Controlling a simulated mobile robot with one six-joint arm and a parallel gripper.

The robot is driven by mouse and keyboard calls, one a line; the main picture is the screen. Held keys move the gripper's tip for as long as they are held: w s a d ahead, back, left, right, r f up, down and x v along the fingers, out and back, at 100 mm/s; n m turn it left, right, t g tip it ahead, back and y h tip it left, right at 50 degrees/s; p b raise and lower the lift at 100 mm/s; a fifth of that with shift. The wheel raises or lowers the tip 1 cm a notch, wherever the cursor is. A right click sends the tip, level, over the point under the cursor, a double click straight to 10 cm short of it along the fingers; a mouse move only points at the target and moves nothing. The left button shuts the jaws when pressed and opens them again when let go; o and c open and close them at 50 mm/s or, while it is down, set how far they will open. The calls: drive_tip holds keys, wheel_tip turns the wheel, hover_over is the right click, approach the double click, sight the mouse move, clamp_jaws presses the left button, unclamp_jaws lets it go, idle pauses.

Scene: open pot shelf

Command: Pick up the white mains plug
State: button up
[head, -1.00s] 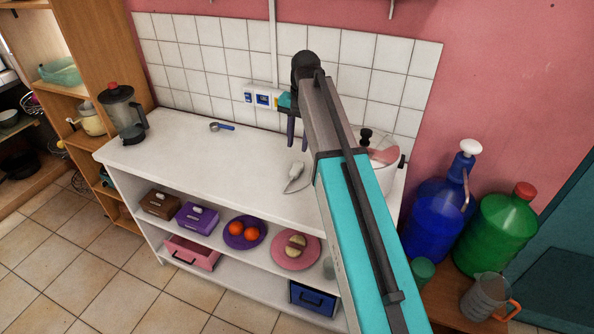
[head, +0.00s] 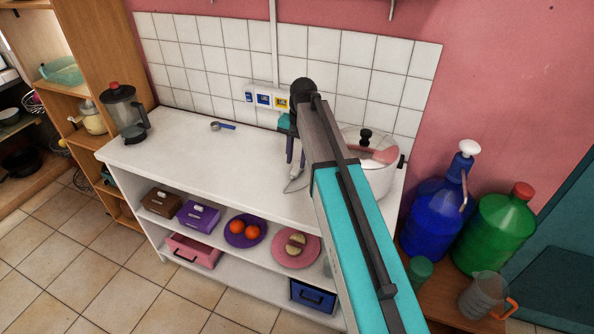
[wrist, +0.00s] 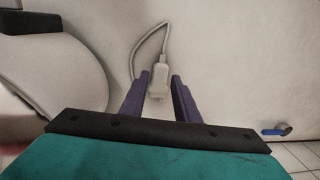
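The white mains plug (wrist: 159,82) lies on the white counter, with its grey-white cord looping away behind it in the wrist view. My gripper (wrist: 161,80) is open, with its two purple fingers on either side of the plug's near end. A gap shows between the plug and each finger. In the head view my gripper (head: 295,165) points down over the counter at the plug. The plug there is mostly hidden behind the fingers, and part of the cord (head: 294,187) shows below them.
A pot with a glass lid (head: 378,155) stands close right of my gripper. A blue-handled utensil (head: 222,126) and a blender (head: 122,112) are further left on the counter (head: 185,150). Wall sockets (head: 264,100) are behind. The counter's middle is clear.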

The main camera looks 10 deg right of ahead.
sight(295, 170)
drive_tip(key=shift+w+f+p, duration=0.15)
drive_tip(key=shift+f+p, duration=0.3)
drive_tip(key=shift+f, duration=0.25)
drive_tip(key=shift+w+f+p, duration=0.1)
drive_tip(key=shift+f+p, duration=0.3)
drive_tip(key=shift+f, duration=0.25)
drive_tip(key=shift+a+f, duration=0.1)
drive_tip(key=shift+f, duration=1.15)
clamp_jaws()
